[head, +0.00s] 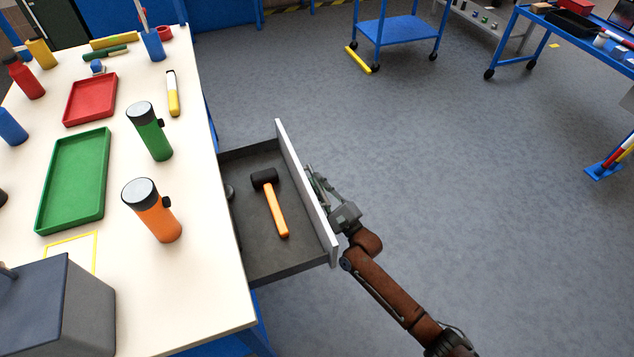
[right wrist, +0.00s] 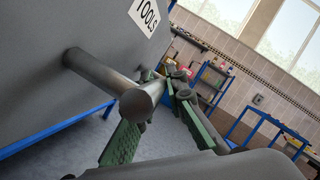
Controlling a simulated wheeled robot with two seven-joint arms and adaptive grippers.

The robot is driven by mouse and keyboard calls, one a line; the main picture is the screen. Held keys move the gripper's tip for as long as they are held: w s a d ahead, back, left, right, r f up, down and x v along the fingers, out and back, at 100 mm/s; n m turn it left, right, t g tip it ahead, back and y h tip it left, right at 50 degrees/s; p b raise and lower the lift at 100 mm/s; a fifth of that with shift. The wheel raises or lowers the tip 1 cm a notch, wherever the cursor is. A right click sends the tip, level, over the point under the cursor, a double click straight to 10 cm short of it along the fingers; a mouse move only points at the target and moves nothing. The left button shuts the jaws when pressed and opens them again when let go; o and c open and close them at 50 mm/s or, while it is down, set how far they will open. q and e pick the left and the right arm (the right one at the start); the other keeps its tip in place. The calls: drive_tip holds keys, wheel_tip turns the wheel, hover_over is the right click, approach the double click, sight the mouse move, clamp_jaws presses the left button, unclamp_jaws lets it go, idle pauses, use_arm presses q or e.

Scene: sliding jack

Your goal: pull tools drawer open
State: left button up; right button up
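The tools drawer (head: 262,258) stands pulled well out from the white-topped workbench. Its light front panel (head: 304,190) faces right, and a hammer (head: 276,207) with an orange handle lies inside. In the right wrist view the grey drawer front carries a TOOLS label (right wrist: 145,15). A round grey bar handle (right wrist: 108,78) stands out from it. My right gripper (head: 318,188) is at the outer side of the front panel. My left gripper is not in view.
The bench top (head: 205,270) holds a green bottle (head: 150,132), an orange bottle (head: 152,212), a green tray (head: 103,185), a red tray (head: 90,100) and a grey box (head: 85,310). Open grey floor (head: 430,170) lies right of the drawer. Blue carts (head: 405,28) stand farther back.

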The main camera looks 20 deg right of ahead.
drive_tip(key=o, duration=0.4)
drive_tip(key=v, duration=1.2)
